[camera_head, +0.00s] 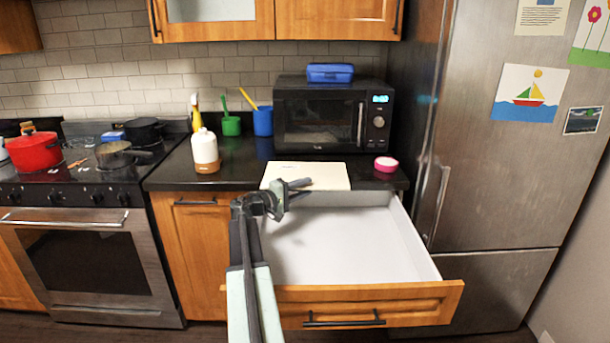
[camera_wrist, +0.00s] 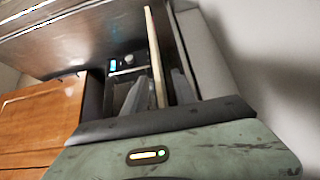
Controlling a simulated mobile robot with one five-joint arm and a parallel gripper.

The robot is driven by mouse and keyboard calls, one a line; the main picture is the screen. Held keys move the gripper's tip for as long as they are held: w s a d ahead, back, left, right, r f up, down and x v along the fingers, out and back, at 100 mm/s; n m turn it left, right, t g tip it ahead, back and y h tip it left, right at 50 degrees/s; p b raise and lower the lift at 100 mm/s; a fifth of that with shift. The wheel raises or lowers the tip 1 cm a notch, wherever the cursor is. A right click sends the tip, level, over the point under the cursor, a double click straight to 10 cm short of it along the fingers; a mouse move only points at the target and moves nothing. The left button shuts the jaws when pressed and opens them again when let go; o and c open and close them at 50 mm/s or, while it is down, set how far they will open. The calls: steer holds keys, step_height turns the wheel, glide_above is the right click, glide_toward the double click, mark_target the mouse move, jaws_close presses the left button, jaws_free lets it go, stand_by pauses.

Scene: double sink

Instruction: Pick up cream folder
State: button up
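The cream folder (camera_head: 325,174) lies flat on the dark counter at its front edge, in front of the microwave. My gripper (camera_head: 302,188) is at the folder's front left part in the head view, covering a little of it. In the wrist view the folder (camera_wrist: 153,50) shows edge-on as a thin cream strip between the two fingers of my gripper (camera_wrist: 156,92). The fingers are apart, with what looks like a gap on each side of the folder. Whether either finger touches it is hard to tell.
An empty open drawer (camera_head: 340,250) juts out below the counter. A black microwave (camera_head: 325,118) with a blue box (camera_head: 330,73) on top stands behind. A pink tub (camera_head: 386,164) sits right of the folder, a white bottle (camera_head: 205,148) to the left. A steel fridge (camera_head: 490,190) borders the right.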

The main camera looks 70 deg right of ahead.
steer(key=shift+d, duration=0.1)
jaws_close()
stand_by(1.3)
